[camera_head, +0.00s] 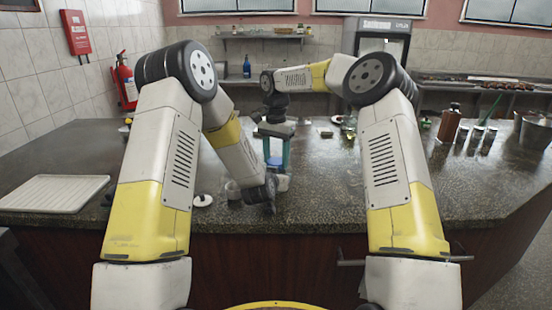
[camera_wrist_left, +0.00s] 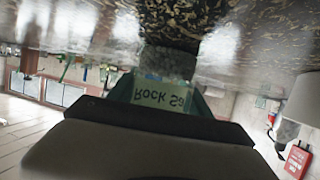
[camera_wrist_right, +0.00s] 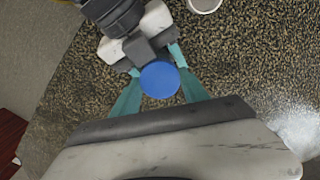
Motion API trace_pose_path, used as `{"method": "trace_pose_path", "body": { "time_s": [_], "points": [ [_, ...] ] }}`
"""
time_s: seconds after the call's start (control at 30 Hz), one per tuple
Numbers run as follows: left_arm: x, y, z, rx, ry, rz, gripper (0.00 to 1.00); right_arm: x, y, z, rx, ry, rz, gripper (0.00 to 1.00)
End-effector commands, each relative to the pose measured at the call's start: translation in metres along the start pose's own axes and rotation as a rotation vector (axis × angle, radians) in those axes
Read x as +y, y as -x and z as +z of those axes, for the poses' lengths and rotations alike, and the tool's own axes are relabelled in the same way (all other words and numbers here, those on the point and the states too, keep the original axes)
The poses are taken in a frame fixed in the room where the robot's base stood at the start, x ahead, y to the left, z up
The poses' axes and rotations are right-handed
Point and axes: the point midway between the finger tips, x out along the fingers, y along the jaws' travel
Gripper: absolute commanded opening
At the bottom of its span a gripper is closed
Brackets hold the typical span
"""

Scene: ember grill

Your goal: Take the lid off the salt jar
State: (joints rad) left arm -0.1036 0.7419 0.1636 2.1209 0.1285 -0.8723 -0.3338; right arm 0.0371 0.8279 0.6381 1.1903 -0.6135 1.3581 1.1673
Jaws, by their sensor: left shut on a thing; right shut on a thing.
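The salt jar (camera_wrist_left: 165,92) shows in the left wrist view with its "Rock Sa" label upside down in the picture. My left gripper (camera_wrist_right: 155,62) is shut on the jar's body from the side, low over the counter. The jar's blue lid (camera_wrist_right: 160,79) shows from above in the right wrist view, on top of the jar. My right gripper (camera_head: 275,157) points down from above, its teal fingers on both sides of the lid, shut on it. In the head view, my left wrist hides most of the jar. I cannot tell whether the lid has turned.
A white ribbed tray (camera_head: 55,193) lies at the left of the counter. A brown bottle (camera_head: 449,123) and metal pots (camera_head: 535,130) stand right.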

Motion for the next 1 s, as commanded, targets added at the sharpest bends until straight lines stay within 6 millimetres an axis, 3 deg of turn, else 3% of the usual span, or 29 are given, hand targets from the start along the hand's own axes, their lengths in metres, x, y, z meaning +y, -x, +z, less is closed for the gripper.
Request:
{"method": "trace_pose_path", "body": {
  "time_s": [0.4, 0.6, 0.87, 0.9, 1.0],
  "points": [
    [0.0002, 0.0001, -0.0002, 0.001, 0.0, 0.0, 0.0, -0.0002, 0.0009, -0.0009, 0.003, 0.804, 0.0, 0.04],
    [0.0002, 0.0001, -0.0001, 0.0, 0.0, 0.0, 0.0, -0.0003, 0.0011, -0.001, 0.003, 0.937, 0.0, 0.04],
    [0.0001, 0.0002, -0.0001, 0.0, 0.0, 0.0, 0.0, -0.0003, 0.0011, -0.0011, 0.004, 0.939, 0.0, 0.04],
    [0.0001, 0.0002, 0.0, 0.0, 0.0, 0.0, 0.0, -0.0003, 0.0011, -0.0011, 0.003, 0.939, 0.0, 0.58],
    [0.0001, 0.0002, 0.0, 0.0, 0.0, 0.0, 0.0, -0.0002, 0.001, -0.0009, 0.003, 0.939, 0.0, 0.74]
  ]
}}
